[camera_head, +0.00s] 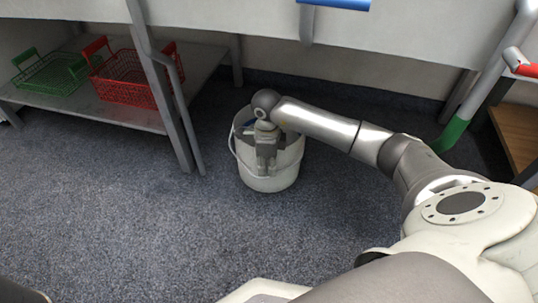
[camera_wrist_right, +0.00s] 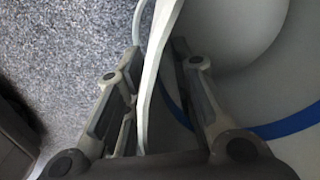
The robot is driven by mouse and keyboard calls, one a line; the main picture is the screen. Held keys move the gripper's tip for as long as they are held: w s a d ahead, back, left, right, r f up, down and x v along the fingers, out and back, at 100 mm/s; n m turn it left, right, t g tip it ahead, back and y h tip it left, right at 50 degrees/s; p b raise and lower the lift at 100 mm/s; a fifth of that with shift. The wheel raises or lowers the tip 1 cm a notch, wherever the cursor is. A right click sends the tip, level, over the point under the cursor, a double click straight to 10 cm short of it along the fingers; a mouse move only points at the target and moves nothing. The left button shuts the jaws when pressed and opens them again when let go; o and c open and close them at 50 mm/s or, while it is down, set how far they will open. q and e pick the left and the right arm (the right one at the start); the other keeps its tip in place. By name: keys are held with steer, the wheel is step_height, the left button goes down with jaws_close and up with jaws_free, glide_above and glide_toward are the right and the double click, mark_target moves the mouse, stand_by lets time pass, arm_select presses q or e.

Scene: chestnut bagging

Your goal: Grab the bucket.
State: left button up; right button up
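A white bucket (camera_head: 270,184) with a wire handle stands upright on the carpet in the middle of the head view. My right gripper (camera_head: 266,165) points down at the bucket's near rim. In the right wrist view my right gripper (camera_wrist_right: 157,52) is open, with one finger on each side of the bucket's rim (camera_wrist_right: 152,85). Gaps show between the rim and the fingers. The bucket's pale inside with a blue band fills the right of that view. My left gripper is not in view.
A low shelf (camera_head: 128,118) at the left holds a green basket (camera_head: 52,78) and a red basket (camera_head: 125,85). Its metal leg stands left of the bucket. A pale tabletop edge overhangs behind. The carpet (camera_head: 140,220) in front is clear.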

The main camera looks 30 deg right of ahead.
jaws_close()
steer(key=shift+r, duration=0.2)
stand_by(0.3)
